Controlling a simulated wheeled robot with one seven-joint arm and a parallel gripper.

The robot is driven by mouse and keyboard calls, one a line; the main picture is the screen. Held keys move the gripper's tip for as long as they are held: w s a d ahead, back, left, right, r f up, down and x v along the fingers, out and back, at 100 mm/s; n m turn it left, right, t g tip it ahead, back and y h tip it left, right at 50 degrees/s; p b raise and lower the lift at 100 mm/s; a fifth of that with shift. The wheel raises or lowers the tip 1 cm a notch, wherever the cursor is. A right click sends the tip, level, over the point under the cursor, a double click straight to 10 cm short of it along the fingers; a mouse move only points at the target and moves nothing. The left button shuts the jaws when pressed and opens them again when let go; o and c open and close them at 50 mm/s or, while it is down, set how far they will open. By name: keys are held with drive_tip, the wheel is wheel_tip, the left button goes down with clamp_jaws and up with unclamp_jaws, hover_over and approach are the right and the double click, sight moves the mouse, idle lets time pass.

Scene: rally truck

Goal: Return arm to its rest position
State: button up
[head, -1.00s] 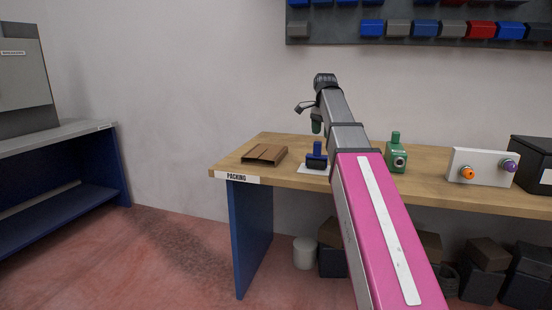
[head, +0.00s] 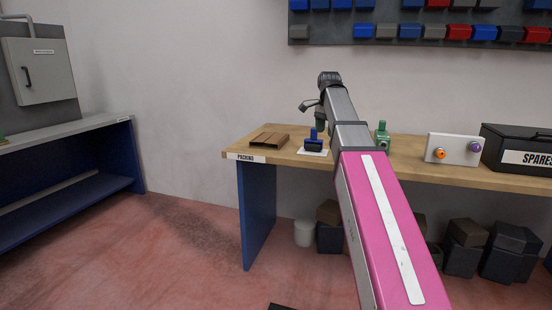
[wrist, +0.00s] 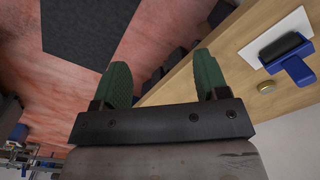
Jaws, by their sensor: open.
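My arm (head: 385,225) stretches forward and up, pink with a white stripe and grey toward its end. My gripper (wrist: 165,85) shows in the wrist view with its two green fingers apart and nothing between them. It is above the front edge of the wooden packing bench (head: 415,172). In the head view the gripper is small and partly hidden behind the arm's end.
A brown flat box (head: 268,139), a blue stamp (head: 313,142) on a white sheet, a green bottle (head: 382,138), a white box with knobs (head: 453,148) and a black spares case (head: 515,150) stand on the bench. Dark bins are below. Floor at left is open.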

wheel_tip(320, 180, down, 16)
drive_tip(key=s+n, duration=0.2)
drive_tip(key=n, duration=0.1)
drive_tip(key=s+f+n, duration=0.3)
drive_tip(key=s+f, duration=0.3)
drive_tip(key=f, duration=0.4)
drive_tip(key=s+f+n, duration=0.3)
drive_tip(key=s+f, duration=0.3)
drive_tip(key=f, duration=0.5)
drive_tip(key=s+f+n, duration=0.3)
drive_tip(key=s+f, duration=0.3)
drive_tip(key=f, duration=0.5)
drive_tip(key=shift+s+f, duration=0.15)
drive_tip(key=shift+s, duration=0.2)
